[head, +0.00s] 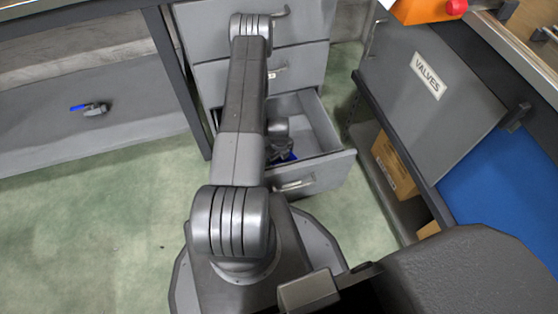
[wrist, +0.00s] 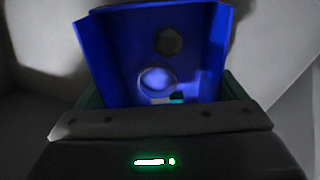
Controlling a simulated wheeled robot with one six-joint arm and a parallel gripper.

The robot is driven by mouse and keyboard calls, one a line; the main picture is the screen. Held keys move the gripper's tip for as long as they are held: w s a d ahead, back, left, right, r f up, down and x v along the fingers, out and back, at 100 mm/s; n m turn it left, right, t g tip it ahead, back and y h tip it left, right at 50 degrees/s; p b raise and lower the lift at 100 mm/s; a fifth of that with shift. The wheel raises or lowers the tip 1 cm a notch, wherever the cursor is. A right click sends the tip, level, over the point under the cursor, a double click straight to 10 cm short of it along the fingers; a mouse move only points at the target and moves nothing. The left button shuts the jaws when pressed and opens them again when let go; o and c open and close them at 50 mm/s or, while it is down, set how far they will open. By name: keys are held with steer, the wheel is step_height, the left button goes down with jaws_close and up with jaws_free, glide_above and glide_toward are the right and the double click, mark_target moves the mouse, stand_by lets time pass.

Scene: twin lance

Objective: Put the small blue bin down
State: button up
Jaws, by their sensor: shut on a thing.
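The small blue bin (wrist: 118,60) fills the middle of the wrist view, just beyond my gripper (wrist: 160,118). A dark hex nut (wrist: 169,41) and a pale round piece (wrist: 157,80) show inside it. In the head view, my gripper (head: 279,147) is down in the open bottom drawer (head: 321,124), and only a bit of the blue bin (head: 288,156) shows beside it. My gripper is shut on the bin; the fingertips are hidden. I cannot tell whether the bin touches the drawer floor.
The grey drawer cabinet (head: 299,43) stands behind my arm, its upper drawers shut. A blue-handled valve (head: 94,109) lies on the shelf at left.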

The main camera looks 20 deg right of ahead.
steer(key=shift+f, duration=0.45)
steer(key=shift+f, duration=0.1)
steer(key=shift+f, duration=0.15)
steer(key=o, duration=0.7)
steer(key=shift+o, duration=0.2)
step_height(320, 180, up, 12)
steer(key=p, duration=0.3)
steer(key=shift+r+p, duration=0.25)
steer(key=shift+p, duration=0.1)
